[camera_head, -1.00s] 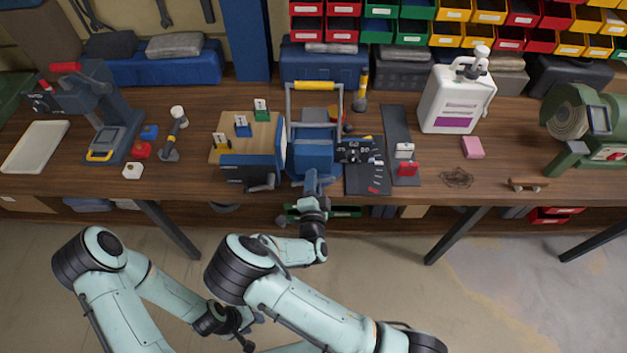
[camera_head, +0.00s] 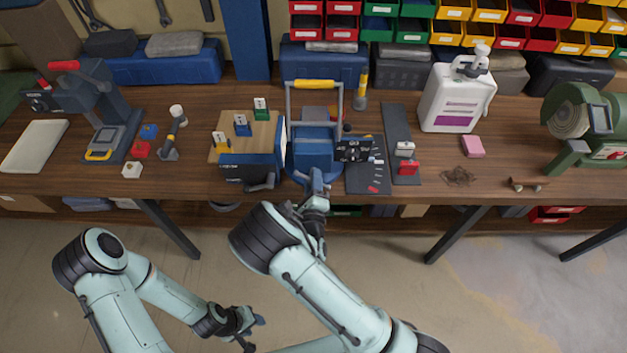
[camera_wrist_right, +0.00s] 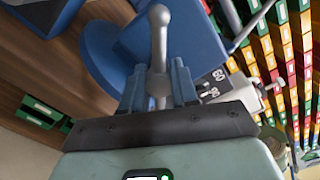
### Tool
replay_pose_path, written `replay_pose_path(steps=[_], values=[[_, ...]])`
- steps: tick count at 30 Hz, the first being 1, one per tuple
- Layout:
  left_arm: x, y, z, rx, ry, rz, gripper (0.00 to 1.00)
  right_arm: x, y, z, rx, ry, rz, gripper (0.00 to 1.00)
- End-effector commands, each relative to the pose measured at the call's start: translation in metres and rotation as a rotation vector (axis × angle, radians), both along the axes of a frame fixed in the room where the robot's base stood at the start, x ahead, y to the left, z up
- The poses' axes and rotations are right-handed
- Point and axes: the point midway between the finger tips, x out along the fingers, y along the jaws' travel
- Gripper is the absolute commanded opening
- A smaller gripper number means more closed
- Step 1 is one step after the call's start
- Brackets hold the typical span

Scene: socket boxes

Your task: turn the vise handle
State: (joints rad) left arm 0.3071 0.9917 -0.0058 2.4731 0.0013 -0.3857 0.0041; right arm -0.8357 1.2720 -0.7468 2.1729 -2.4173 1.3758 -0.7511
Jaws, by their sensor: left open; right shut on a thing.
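The blue vise (camera_head: 312,152) stands at the front edge of the workbench, near the middle of the head view. In the right wrist view, its handle (camera_wrist_right: 159,45) is a grey metal bar with a rounded end. My right gripper (camera_head: 317,182) is at the front of the vise. Its blue fingers (camera_wrist_right: 158,85) are shut on the handle, one on each side, and the rounded end sticks out beyond them. In the head view the handle is mostly hidden by the gripper. My left gripper (camera_head: 248,321) is open and empty, low in front of the bench, away from the vise.
Left of the vise is a wooden board (camera_head: 262,140) with small coloured blocks. Right of it are a dark panel (camera_head: 362,178) and a white bottle (camera_head: 456,100). A green grinder (camera_head: 575,115) stands far right. The floor before the bench is open.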

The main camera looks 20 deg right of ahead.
Motion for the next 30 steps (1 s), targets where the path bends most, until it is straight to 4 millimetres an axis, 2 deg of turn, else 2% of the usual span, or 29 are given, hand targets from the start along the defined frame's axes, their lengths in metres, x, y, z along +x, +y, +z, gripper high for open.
replay_pose_path(steps=[17, 30], values=[[-0.03, 0.0, -0.027, 0.0, 0.035, 0.0, 0.43, -0.004, 0.002, -0.007, 0.532, -0.141, -0.001, 0.0], [-0.058, 0.0, -0.063, -0.001, 0.066, 0.0, 0.43, -0.004, 0.003, -0.008, 0.933, -0.257, -0.002, 0.0]])
